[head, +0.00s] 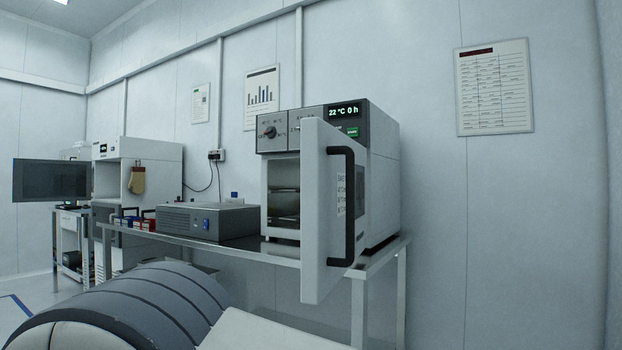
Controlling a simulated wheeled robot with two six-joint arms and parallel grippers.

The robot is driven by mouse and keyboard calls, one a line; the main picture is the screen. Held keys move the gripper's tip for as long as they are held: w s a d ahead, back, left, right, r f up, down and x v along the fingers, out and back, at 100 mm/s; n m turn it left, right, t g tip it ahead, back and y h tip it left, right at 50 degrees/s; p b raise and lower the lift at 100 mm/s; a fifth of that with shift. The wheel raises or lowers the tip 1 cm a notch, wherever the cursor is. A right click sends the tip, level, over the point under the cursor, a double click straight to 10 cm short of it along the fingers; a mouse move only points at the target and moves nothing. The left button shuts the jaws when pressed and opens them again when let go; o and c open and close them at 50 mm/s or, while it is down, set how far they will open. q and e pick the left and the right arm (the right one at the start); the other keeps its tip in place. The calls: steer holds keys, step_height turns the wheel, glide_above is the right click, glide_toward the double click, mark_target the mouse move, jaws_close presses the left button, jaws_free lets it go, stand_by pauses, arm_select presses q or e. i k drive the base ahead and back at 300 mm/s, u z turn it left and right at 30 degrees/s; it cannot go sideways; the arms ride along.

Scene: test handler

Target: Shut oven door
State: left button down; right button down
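The oven (384,185) is a grey and white box on a metal bench, with a dark control panel and a display reading 22 °C 0 h. Its white door (316,220) stands wide open, hinged on the right side and swung out toward me. A black bar handle (350,205) runs vertically on the door. The chamber (283,195) shows metal shelves on the left of the door; the door hides part of the front. Neither gripper shows in the head view.
The metal bench (376,262) carries a dark grey box unit (208,221) left of the oven and small red and blue items (141,220) further left. A monitor (50,180) and a white cabinet (150,160) stand at the left. My own arm fills the lower left foreground.

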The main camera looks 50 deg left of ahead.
mark_target(333, 165)
steer(key=u, duration=1.15)
